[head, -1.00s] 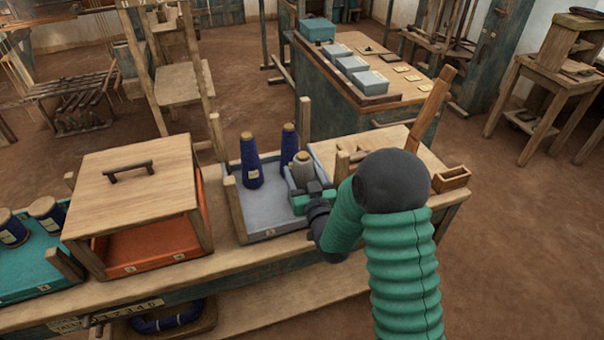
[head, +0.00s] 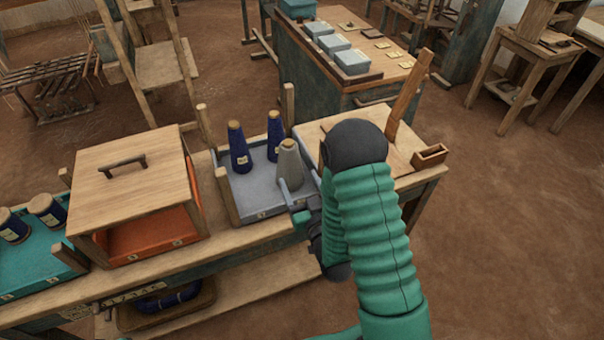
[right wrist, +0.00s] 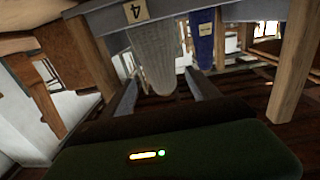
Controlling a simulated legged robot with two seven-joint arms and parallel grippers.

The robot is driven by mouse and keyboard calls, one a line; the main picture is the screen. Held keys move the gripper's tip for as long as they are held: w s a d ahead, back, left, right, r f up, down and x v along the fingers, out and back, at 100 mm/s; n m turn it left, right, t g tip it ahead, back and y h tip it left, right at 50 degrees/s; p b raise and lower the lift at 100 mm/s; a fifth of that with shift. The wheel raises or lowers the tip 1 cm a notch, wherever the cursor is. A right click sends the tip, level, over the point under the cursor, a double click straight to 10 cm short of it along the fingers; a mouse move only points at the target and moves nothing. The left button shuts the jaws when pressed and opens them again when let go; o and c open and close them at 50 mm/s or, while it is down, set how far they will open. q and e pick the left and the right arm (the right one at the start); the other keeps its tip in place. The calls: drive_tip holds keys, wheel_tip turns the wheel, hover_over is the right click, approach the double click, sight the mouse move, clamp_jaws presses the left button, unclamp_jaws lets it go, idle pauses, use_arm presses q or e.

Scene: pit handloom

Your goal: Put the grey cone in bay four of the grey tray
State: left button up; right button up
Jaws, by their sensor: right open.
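The grey cone (head: 289,165) stands upright in the right front part of the grey tray (head: 240,190). My right gripper (head: 300,192) is open just in front of the cone, at the tray's front edge, and is partly hidden by my arm. In the right wrist view, which looks upside down, the cone (right wrist: 152,58) is ahead between the two open fingers (right wrist: 160,85), apart from them. A label reading 4 (right wrist: 135,11) is on the tray front beside the cone. My left gripper is out of view.
Two blue cones (head: 239,148) (head: 274,137) stand farther back in the grey tray. Wooden posts (head: 227,196) rise at its corners. A lidded wooden box over an orange tray (head: 155,238) is to the left. A small wooden box (head: 430,156) is at right.

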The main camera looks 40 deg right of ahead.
drive_tip(key=a+f+g+y, duration=0.1)
drive_tip(key=a, duration=0.1)
drive_tip(key=w+a+f+n+g+y+p, duration=0.1)
drive_tip(key=g, duration=0.1)
drive_tip(key=shift+w+a+f+g+y, duration=0.15)
drive_tip(key=shift+a+g+y, duration=0.15)
drive_tip(key=shift+a, duration=0.1)
drive_tip(key=a+g, duration=0.1)
drive_tip(key=s+a+g, duration=0.1)
drive_tip(key=s+a+f+n+g+y, duration=0.1)
drive_tip(key=a, duration=0.1)
drive_tip(key=shift+g, duration=0.3)
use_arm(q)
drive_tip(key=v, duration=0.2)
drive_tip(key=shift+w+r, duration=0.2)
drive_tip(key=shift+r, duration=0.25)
use_arm(e)
drive_tip(key=s+a+r+g, duration=0.1)
drive_tip(key=s+a+g, duration=0.1)
drive_tip(key=s, duration=0.5)
drive_tip(key=s+a+r+n+g+y, duration=0.1)
drive_tip(key=s+a+g, duration=0.2)
drive_tip(key=s+g, duration=0.2)
drive_tip(key=shift+s+a+r+g, duration=0.2)
drive_tip(key=shift+s+a+g, duration=0.15)
drive_tip(key=shift+s, duration=0.6)
